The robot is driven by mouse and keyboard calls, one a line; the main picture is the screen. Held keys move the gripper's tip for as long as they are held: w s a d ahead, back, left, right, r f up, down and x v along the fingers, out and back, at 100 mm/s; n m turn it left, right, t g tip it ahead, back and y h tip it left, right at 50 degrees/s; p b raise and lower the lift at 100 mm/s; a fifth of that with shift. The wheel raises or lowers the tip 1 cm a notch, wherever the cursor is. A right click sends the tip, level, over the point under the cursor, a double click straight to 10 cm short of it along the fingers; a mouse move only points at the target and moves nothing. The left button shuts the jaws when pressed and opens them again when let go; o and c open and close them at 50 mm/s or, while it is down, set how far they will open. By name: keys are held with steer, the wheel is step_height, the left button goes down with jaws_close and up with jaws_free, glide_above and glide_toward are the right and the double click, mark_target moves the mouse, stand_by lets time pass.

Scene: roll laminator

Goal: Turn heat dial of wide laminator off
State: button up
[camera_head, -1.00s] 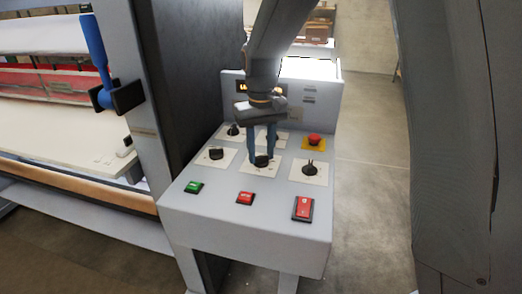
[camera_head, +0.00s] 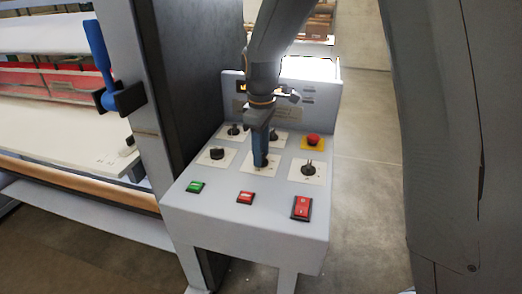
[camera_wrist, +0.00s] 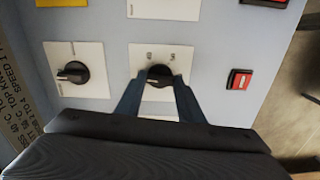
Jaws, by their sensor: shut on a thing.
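The wide laminator's sloped grey control panel (camera_head: 270,219) carries several black dials on white plates. My gripper (camera_head: 261,162) reaches down onto the middle dial of the front dial row. In the wrist view, this black round dial (camera_wrist: 159,77) sits between the two fingertips of my gripper (camera_wrist: 160,84), which are shut on its sides. Small marks show on its plate, but I cannot read them. In the head view the fingers are seen edge-on and hide most of this dial.
Other dials stand close by: front left (camera_head: 217,153), front right (camera_head: 308,168) and behind (camera_wrist: 73,72). A red emergency button (camera_head: 313,140) is at the back right. A green button (camera_head: 195,187), a red button (camera_head: 245,197) and a red switch (camera_head: 301,208) line the front.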

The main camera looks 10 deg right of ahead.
steer(key=shift+w+a+r+n, duration=0.1)
steer(key=shift+n, duration=0.6)
steer(key=o, duration=1.1)
steer(key=shift+c, duration=0.2)
step_height(320, 180, up, 8)
steer(key=shift+f+b, duration=0.15)
steer(key=shift+b, duration=0.95)
